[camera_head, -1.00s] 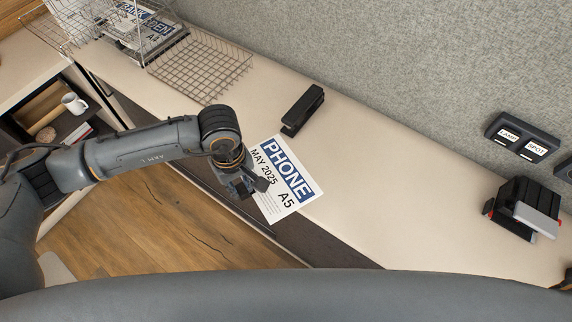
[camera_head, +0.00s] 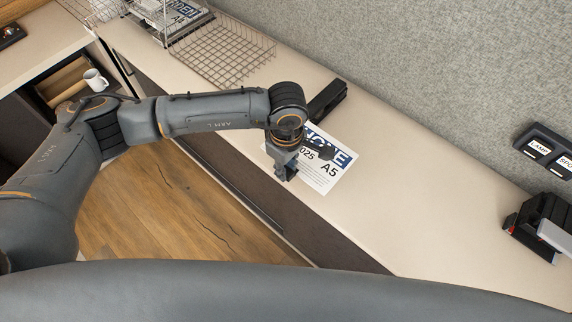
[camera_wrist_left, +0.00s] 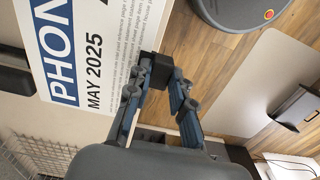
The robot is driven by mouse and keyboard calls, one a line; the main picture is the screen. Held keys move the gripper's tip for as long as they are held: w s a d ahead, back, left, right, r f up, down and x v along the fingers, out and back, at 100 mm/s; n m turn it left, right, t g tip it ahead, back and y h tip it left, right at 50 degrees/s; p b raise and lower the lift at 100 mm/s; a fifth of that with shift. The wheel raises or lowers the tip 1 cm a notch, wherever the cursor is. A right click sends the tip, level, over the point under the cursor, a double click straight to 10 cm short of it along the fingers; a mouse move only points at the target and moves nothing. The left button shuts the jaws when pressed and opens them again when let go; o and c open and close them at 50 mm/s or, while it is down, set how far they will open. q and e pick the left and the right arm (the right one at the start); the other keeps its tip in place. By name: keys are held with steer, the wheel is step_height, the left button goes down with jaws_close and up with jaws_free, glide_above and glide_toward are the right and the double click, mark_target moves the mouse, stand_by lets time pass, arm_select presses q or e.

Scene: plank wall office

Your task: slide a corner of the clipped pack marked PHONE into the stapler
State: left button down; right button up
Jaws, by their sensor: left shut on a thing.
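The pack marked PHONE (camera_head: 333,172) is a white sheet with a blue title band, "2025" and "A5". It is over the desk's front part, and my left arm hides its left part. My left gripper (camera_head: 284,168) is shut on the pack's near edge; in the left wrist view the fingers (camera_wrist_left: 160,72) pinch the edge beside the printed PHONE pack (camera_wrist_left: 100,50). The black stapler (camera_head: 330,100) lies on the desk just behind the pack, partly hidden by my left wrist. I cannot tell whether pack and stapler touch. My right gripper is not in view.
Wire trays (camera_head: 222,50) with another pack (camera_head: 178,18) stand at the back left. A white mug (camera_head: 95,80) stands at the left. A LAMP and SPOT switch panel (camera_head: 545,150) and a black device (camera_head: 540,222) are at the right. The desk (camera_head: 420,190) between is clear.

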mark_target(302, 158)
arm_select(q)
steer(key=shift+w+d+f+b, duration=0.2)
steer(key=shift+f+b, duration=0.35)
steer(key=shift+f, duration=0.55)
steer(key=shift+w+d+f+b, duration=0.15)
steer(key=shift+f+b, duration=0.4)
steer(key=shift+f, duration=0.55)
steer(key=shift+w+d+b, duration=0.35)
steer(key=shift+w+d, duration=0.35)
steer(key=shift+w, duration=0.35)
steer(key=shift+w+d+b, duration=0.3)
steer(key=shift+w+d, duration=0.4)
steer(key=shift+w, duration=0.3)
steer(key=shift+f+b, duration=0.15)
steer(key=shift+b, duration=0.35)
steer(key=c, duration=1.1)
jaws_free()
